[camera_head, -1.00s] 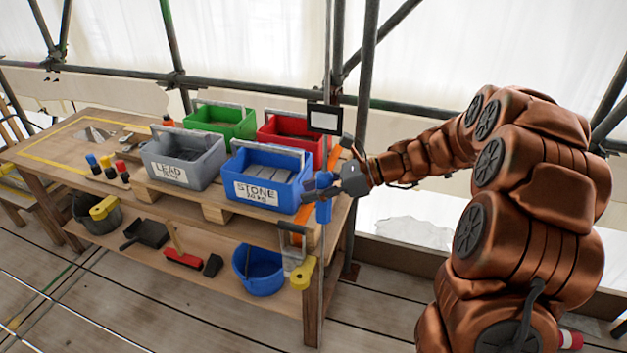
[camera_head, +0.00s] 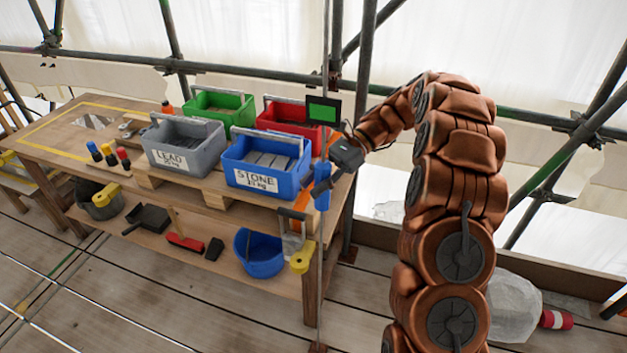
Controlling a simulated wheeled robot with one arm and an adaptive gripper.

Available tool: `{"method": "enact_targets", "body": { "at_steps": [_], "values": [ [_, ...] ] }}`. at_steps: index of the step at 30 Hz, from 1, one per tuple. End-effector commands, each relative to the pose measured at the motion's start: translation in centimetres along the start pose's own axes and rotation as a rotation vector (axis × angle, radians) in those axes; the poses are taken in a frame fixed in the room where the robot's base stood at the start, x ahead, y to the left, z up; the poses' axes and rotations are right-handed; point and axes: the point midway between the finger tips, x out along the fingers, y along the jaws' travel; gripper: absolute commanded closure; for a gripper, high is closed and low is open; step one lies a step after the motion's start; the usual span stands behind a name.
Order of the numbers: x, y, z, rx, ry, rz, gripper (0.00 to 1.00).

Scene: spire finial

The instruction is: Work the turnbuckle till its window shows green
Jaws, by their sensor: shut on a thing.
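The turnbuckle (camera_head: 322,198) is a blue body on a thin upright rod at the right front corner of the workbench. Its window (camera_head: 322,109), a dark-framed panel higher on the same rod, shows green. My gripper (camera_head: 328,181) reaches in from the right and is shut on the turnbuckle. The fingers hide part of the blue body, and its lower end shows below them.
The blue STONE crate (camera_head: 257,180), grey LEAD crate (camera_head: 170,160), green crate (camera_head: 219,111) and red crate (camera_head: 290,115) stand on the bench close to the left. Scaffold poles (camera_head: 365,60) rise just behind the rod. The plank floor in front is clear.

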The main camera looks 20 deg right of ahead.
Motion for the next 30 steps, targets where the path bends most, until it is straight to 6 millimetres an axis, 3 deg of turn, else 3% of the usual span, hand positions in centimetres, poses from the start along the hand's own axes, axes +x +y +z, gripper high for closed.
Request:
{"method": "enact_targets", "body": {
  "at_steps": [26,27,30],
  "values": [
    [-0.14,-0.02,0.16,-0.017,0.000,0.027,1.00],
    [-0.14,-0.02,0.17,-0.017,0.000,0.027,0.64],
    [-0.13,-0.01,0.15,-0.017,0.000,0.028,0.54]
  ]
}}
